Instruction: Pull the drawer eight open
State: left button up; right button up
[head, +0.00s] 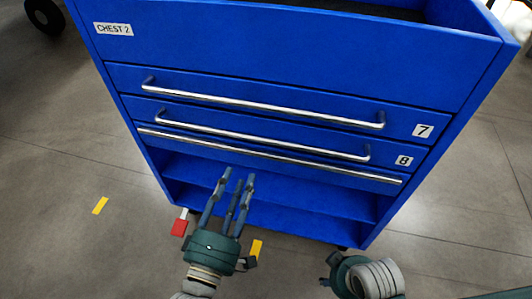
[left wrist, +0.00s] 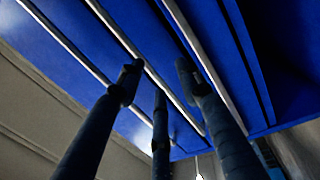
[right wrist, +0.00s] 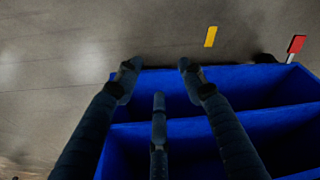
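Drawer eight (head: 404,161) is the lower labelled drawer of the blue chest (head: 280,45) in the head view. Its front looks flush with the chest. Its long silver handle (head: 262,135) runs across the front. My left gripper (head: 237,177) is open and empty, below and in front of the handle, its fingers pointing at the chest. In the left wrist view, silver bars pass beyond its spread fingertips (left wrist: 157,70); I cannot tell any contact. My right gripper (right wrist: 159,70) is open and empty in its wrist view; in the head view its fingers are hidden.
Drawer seven's handle (head: 262,103) is just above. A longer silver bar (head: 270,157) runs below drawer eight. Open blue shelves (head: 290,198) lie underneath. A red tag (head: 180,226) and yellow floor marks (head: 100,205) lie around the chest.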

aim_at(249, 139)
pick_arm(q)
jog(key=shift+n+t, duration=0.5)
jog(key=shift+n, duration=0.2)
jog(key=w+d+r, duration=0.1)
jog(key=w, duration=0.2)
jog(key=w+d+r, duration=0.1)
jog(key=w+r, duration=0.1)
jog(key=w, duration=0.1)
jog(key=w+d+r+b, duration=0.1)
jog(key=w+r, duration=0.1)
jog(key=w, duration=0.2)
jog(key=shift+d, duration=0.1)
pick_arm(e)
jog(key=shift+s+d+r, duration=0.1)
jog(key=shift+d+r, duration=0.1)
jog(key=shift+r, duration=0.4)
jog(key=shift+d+r, duration=0.15)
jog(key=shift+r, duration=0.45)
pick_arm(q)
jog(key=shift+c, duration=0.3)
grip_shut()
